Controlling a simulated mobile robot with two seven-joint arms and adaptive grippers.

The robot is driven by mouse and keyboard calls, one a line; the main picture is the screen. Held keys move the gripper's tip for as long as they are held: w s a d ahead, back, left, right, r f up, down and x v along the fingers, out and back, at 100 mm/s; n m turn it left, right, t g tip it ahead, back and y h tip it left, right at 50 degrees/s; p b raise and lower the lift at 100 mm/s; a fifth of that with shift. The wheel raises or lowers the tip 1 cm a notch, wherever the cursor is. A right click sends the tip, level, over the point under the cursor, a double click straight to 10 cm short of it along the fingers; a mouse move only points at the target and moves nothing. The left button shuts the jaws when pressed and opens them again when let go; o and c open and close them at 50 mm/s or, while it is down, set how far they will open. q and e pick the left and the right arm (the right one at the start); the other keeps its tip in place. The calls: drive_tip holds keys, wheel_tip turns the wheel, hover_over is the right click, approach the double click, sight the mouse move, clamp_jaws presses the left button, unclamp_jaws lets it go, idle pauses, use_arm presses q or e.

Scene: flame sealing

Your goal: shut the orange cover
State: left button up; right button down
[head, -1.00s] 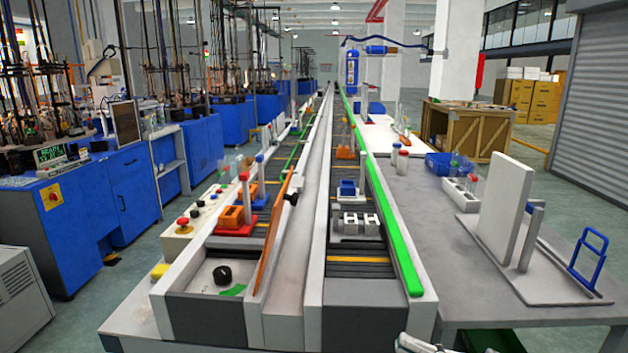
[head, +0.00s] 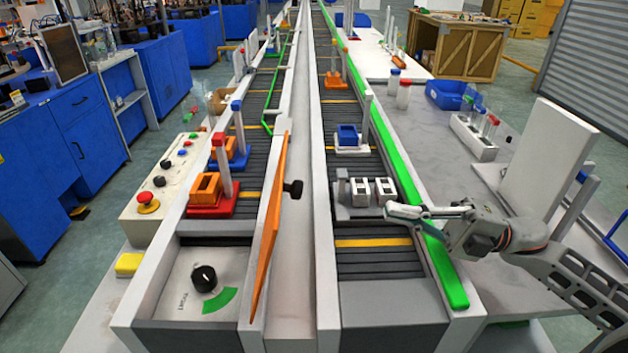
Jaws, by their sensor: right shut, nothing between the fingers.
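The orange cover (head: 270,225) is a long thin panel standing nearly edge-on along the white divider between the two conveyor lanes. It stands raised beside the right edge of the control panel (head: 178,288), which is uncovered and carries a black knob (head: 204,279) and a green arc mark. A black knob-like handle (head: 293,189) sticks out from the cover's right side. My right gripper (head: 392,212) is shut and empty. It is over the right lane, beside the white blocks and well to the right of the cover. My left gripper is not in view.
White blocks on a fixture (head: 360,192) stand close to my right gripper. A green rail (head: 412,210) runs under my right arm. Orange block holders (head: 206,187) with posts stand on the left lane. A control box with a red button (head: 147,201) is at the left.

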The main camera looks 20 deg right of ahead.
drive_tip(key=p+x, duration=0.2)
drive_tip(key=x, duration=1.1)
drive_tip(key=shift+a+r+p, duration=0.2)
drive_tip(key=shift+a+p, duration=0.1)
drive_tip(key=shift+p, duration=0.05)
